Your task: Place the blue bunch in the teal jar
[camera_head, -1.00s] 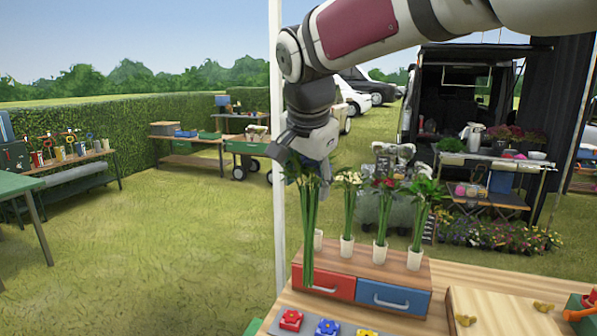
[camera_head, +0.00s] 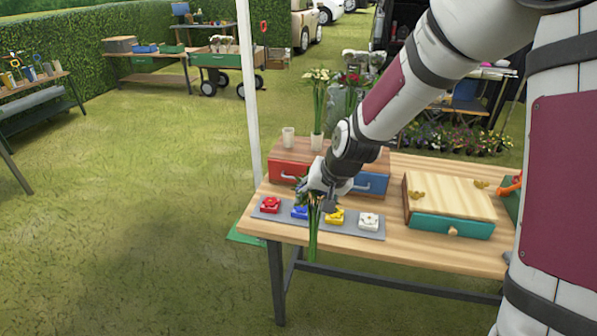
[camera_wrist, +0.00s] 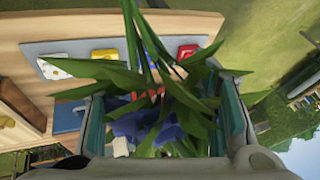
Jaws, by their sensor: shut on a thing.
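My gripper (camera_head: 322,196) is shut on the blue bunch, with its green stems (camera_head: 313,232) hanging down in front of the table's near edge. In the wrist view, blue petals (camera_wrist: 135,126) and long green leaves fill the space between the two fingers of my gripper (camera_wrist: 165,118), and the stems run up and away. The flower heads are mostly hidden by my gripper in the head view. I cannot make out a teal jar in either view.
A grey strip (camera_head: 349,228) with red, blue, yellow and white flower-shaped pieces lies at the table front. Behind it stand a red and blue drawer unit (camera_head: 289,169), an empty pale cup (camera_head: 288,138) and a filled vase (camera_head: 316,142). A teal-drawer box (camera_head: 452,226) is at right.

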